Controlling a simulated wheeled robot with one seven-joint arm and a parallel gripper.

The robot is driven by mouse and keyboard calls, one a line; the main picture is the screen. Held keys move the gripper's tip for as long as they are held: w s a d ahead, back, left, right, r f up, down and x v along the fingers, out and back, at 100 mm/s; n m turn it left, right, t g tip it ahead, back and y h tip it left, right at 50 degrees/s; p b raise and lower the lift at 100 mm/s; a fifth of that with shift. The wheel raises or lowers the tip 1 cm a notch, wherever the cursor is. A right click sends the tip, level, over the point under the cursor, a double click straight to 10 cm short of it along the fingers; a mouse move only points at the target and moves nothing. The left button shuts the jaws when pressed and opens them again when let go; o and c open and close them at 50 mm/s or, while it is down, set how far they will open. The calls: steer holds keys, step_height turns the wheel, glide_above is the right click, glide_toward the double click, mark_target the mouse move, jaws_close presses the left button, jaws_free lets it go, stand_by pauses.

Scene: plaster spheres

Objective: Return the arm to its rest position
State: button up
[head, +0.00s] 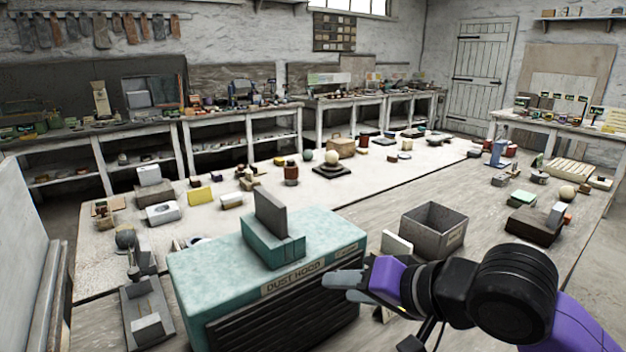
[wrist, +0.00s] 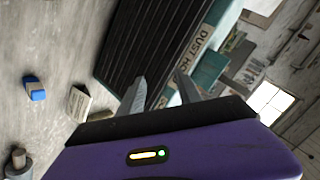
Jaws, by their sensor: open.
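My gripper (head: 345,287) is at the lower middle of the head view, in front of the right part of the teal dust hood (head: 210,268). Its purple wrist and black arm links reach in from the lower right. In the wrist view my gripper (wrist: 165,92) shows two grey fingers spread apart with nothing between them. The dust hood (wrist: 215,40) lies beyond the fingers there, with its black slatted front to the left. I cannot tell how far the fingertips are from the hood.
A grey metal bin (head: 434,228) stands behind my arm. A pale sphere on a dark stand (head: 332,170) sits farther back. A blue block (wrist: 34,88) and a small card (wrist: 78,102) lie on the bench. Several small things line the long bench.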

step_height(320, 180, up, 12)
steer(key=r+t+y, duration=0.1)
steer(key=t+y, duration=0.2)
steer(key=t, duration=0.7)
steer(key=s+d+f+m+t+h, duration=0.4)
steer(key=s+d+f+m+h, duration=0.1)
steer(key=s+d+f+h, duration=0.4)
steer(key=s+d+f+n+g, duration=0.1)
steer(key=s+f+n+g, duration=0.1)
steer(key=s+f, duration=0.4)
steer(key=s+d+f+n+g+h, duration=0.1)
steer(key=s+f, duration=0.6)
steer(key=s, duration=0.7)
steer(key=s+d+f+n+g, duration=0.3)
steer(key=s+f, duration=0.4)
steer(key=s, duration=0.4)
steer(key=shift+n+g+h, duration=0.4)
steer(key=shift+g, duration=0.4)
steer(key=shift+d+r, duration=0.1)
